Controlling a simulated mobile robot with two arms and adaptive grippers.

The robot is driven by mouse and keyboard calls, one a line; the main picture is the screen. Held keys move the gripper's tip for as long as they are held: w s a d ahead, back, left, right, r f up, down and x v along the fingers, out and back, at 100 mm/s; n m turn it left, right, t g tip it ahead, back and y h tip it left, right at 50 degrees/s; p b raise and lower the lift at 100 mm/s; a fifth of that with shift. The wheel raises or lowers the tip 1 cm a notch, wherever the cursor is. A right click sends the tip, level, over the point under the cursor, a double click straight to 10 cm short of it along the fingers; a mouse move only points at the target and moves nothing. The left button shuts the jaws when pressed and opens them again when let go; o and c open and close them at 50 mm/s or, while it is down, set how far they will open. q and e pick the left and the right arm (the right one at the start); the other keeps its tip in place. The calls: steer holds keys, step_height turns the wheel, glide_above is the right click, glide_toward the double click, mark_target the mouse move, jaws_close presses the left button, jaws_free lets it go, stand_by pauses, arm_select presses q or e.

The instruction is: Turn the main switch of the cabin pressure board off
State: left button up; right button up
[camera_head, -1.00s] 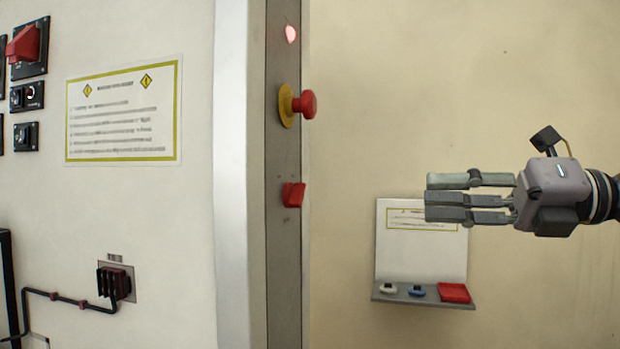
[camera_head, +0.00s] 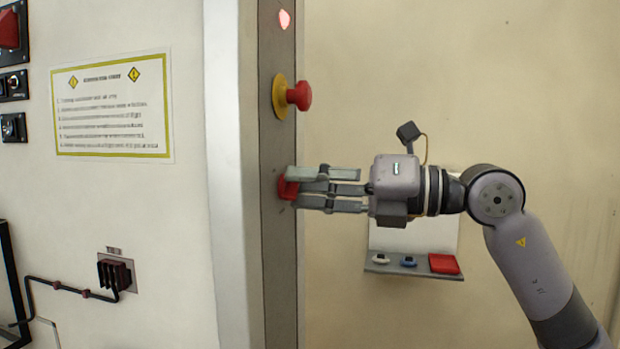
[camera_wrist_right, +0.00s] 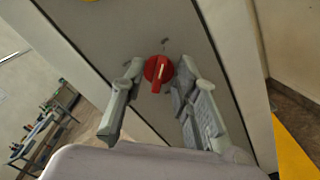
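The red rotary switch (camera_head: 287,189) sits on the narrow grey edge panel (camera_head: 279,250), below the red push button. In the right wrist view the switch (camera_wrist_right: 159,70) is a round red knob with a raised grip bar carrying a light line. My right gripper (camera_head: 293,188) is at the switch, with its fingers level and partly covering it in the head view. In the wrist view its fingers (camera_wrist_right: 160,72) are spread, one on each side of the knob, with a small gap on the left. Whether the right-hand finger touches is unclear. My left gripper is not in view.
A red mushroom button (camera_head: 298,95) on a yellow base juts out just above my right gripper. A lit red lamp (camera_head: 284,19) is higher up. A small shelf (camera_head: 425,272) with several small items is on the wall behind my right arm.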

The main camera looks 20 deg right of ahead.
steer(key=shift+c, duration=0.2)
jaws_close()
stand_by(0.4)
